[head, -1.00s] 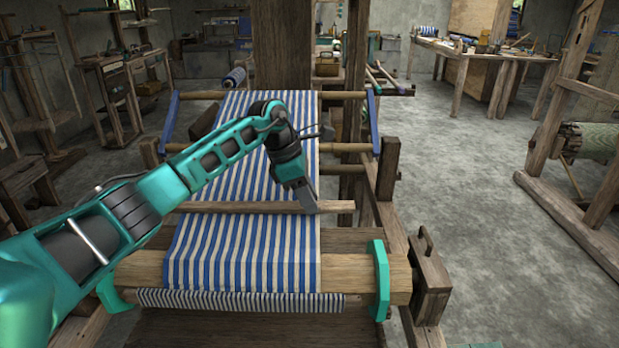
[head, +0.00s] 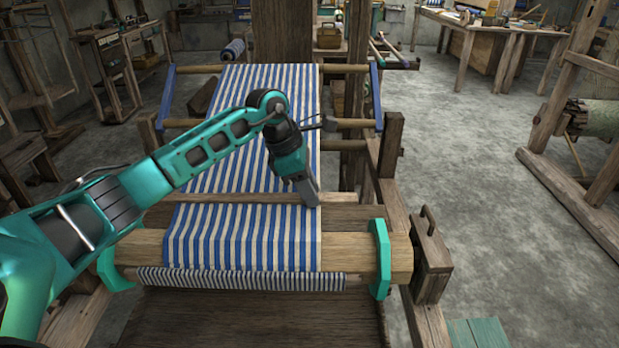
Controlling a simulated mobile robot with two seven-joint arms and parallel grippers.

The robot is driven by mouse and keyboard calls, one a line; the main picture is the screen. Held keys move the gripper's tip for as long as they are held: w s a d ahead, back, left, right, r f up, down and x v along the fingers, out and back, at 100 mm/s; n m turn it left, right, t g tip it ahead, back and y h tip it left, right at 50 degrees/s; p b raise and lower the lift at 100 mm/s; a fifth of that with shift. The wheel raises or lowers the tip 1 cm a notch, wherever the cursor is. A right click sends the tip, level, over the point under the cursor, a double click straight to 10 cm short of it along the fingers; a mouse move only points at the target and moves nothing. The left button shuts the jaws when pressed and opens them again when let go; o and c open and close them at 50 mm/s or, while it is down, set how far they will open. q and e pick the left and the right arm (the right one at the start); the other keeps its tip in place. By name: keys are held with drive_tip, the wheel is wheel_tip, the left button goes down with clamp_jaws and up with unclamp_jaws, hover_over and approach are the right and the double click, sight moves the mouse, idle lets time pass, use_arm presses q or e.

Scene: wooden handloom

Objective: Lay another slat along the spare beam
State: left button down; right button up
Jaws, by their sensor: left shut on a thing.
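A thin brown wooden slat (head: 240,198) runs crosswise over the blue-and-white striped cloth (head: 235,238) on the loom. My left gripper (head: 311,198) is shut on the slat near the cloth's right edge, reaching down from above. I cannot tell whether the slat touches the cloth or hangs just above it. A thick wooden beam (head: 352,252) lies across the loom's front under the cloth, with a teal end piece (head: 380,258) at its right. I cannot tell which beam is the spare one. My right gripper is out of view.
A wooden block with a handle (head: 431,258) stands right of the front beam. Blue uprights (head: 375,95) flank the cloth farther back. A teal board (head: 478,332) shows at the lower right. The floor (head: 470,190) to the right is clear.

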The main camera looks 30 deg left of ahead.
sight(317, 241)
use_arm(q)
drive_tip(key=shift+s+d+f, duration=0.25)
drive_tip(key=shift+s+d, duration=0.05)
drive_tip(key=shift+s, duration=0.3)
drive_tip(key=shift+s+d+f, duration=0.2)
drive_tip(key=shift+s+d, duration=0.15)
drive_tip(key=shift+s, duration=0.2)
drive_tip(key=shift+s+d+f, duration=0.25)
drive_tip(key=shift+s+d, duration=0.05)
drive_tip(key=shift+s, duration=0.3)
drive_tip(key=shift+s+d+f+p, duration=0.1)
drive_tip(key=shift+s+d+f, duration=0.2)
drive_tip(key=shift+s, duration=0.35)
drive_tip(key=shift+s+d+f+p, duration=0.1)
drive_tip(key=shift+s+d, duration=0.35)
drive_tip(key=shift+s, duration=0.15)
drive_tip(key=shift+s+d+f+p, duration=0.15)
drive_tip(key=shift+s+d, duration=0.2)
drive_tip(key=shift+s, duration=0.3)
drive_tip(key=c, duration=0.7)
unclamp_jaws()
drive_tip(key=shift+c, duration=0.2)
